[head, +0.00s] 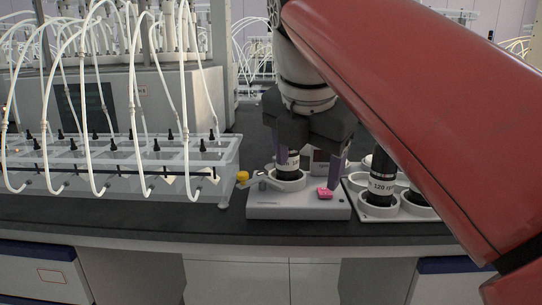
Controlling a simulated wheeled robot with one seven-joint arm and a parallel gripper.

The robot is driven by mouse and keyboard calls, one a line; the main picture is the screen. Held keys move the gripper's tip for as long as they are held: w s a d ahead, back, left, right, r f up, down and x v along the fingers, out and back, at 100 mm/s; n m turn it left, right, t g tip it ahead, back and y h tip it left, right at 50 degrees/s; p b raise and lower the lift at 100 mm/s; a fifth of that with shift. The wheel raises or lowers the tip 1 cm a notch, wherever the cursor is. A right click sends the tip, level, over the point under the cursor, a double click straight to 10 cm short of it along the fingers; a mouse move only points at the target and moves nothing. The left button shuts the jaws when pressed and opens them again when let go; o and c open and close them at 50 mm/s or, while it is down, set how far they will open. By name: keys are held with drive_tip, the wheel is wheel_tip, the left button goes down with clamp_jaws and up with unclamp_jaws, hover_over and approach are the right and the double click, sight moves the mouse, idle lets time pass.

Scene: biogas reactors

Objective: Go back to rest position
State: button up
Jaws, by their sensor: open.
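My gripper (310,170) is at the end of my red and white arm, pointing down over a light grey device (299,209) on the dark bench. Its two purple-grey fingers are apart. A black cylinder with a white label (288,168) stands upright in a round white seat (289,182) on the device, beside the left finger and partly hidden by the gripper. I cannot tell whether a finger touches it. A pink piece (325,193) is on the device's right part, close to the right finger.
A clear rack (120,168) with several white tubes fills the left of the bench. A yellow knob (242,177) sits between it and the device. A white holder (376,212) with labelled black cylinders (381,186) stands close on the right, partly behind my arm.

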drive_tip(key=s+d+f+m, duration=0.3)
drive_tip(key=f+m, duration=0.6)
drive_tip(key=s+d+f+m, duration=0.4)
drive_tip(key=f+m, duration=0.5)
drive_tip(key=m, duration=0.1)
drive_tip(key=s+d+f+m, duration=0.3)
drive_tip(key=f+m, duration=0.6)
drive_tip(key=f, duration=0.1)
drive_tip(key=shift+s+d+t+y, duration=0.15)
drive_tip(key=shift+s+t+y, duration=0.25)
